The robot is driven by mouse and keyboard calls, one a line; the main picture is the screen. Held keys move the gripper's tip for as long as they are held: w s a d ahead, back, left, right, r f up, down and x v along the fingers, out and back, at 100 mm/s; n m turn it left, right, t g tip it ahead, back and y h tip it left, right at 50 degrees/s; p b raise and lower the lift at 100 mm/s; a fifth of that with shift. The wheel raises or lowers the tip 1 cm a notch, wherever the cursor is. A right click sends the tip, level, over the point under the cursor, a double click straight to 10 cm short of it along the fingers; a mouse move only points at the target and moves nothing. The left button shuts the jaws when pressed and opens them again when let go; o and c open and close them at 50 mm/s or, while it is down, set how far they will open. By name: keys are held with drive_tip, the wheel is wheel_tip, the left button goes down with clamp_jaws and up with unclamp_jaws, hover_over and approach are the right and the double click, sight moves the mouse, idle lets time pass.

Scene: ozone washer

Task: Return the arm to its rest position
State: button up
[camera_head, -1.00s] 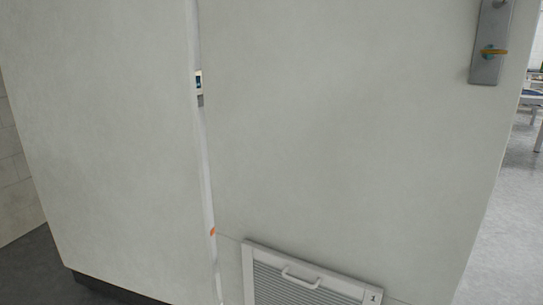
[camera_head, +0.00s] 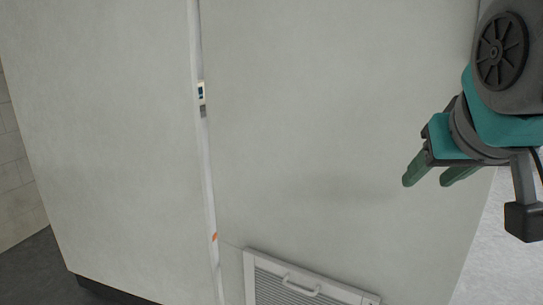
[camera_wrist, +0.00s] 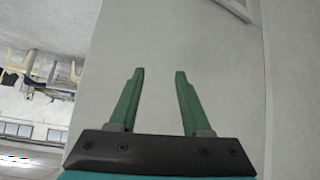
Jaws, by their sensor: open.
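My gripper (camera_head: 426,176) is at the right side of the head view, in front of the large pale panel (camera_head: 330,110). Its two green fingers point down and to the left. In the wrist view my gripper (camera_wrist: 159,75) shows both fingers spread apart with nothing between them. The pale panel (camera_wrist: 215,50) fills the background behind the fingers. The rest of my arm runs out of the head view at the right edge.
A small device (camera_head: 201,93) sits on the narrow vertical strip in the panel's seam. A louvred vent with a handle (camera_head: 300,285) is low on the panel. Grey floor (camera_head: 490,260) is open at the right. The wrist view shows furniture (camera_wrist: 40,75) at the left.

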wheel_tip(320, 180, down, 17)
drive_tip(key=s+a+n+g+y+p, duration=0.1)
drive_tip(key=s+a+g+p, duration=0.15)
drive_tip(key=g, duration=0.25)
drive_tip(key=s+a+f+g, duration=0.1)
drive_tip(key=s+f+g, duration=0.2)
drive_tip(key=s+f, duration=0.2)
drive_tip(key=s+a+f+g+y+p, duration=0.1)
drive_tip(key=s+f+g, duration=0.2)
drive_tip(key=s+f, duration=0.3)
wheel_tip(320, 180, down, 4)
drive_tip(key=shift+s+a+r+n, duration=0.1)
drive_tip(key=shift+s+a+n, duration=0.2)
drive_tip(key=shift+a, duration=0.1)
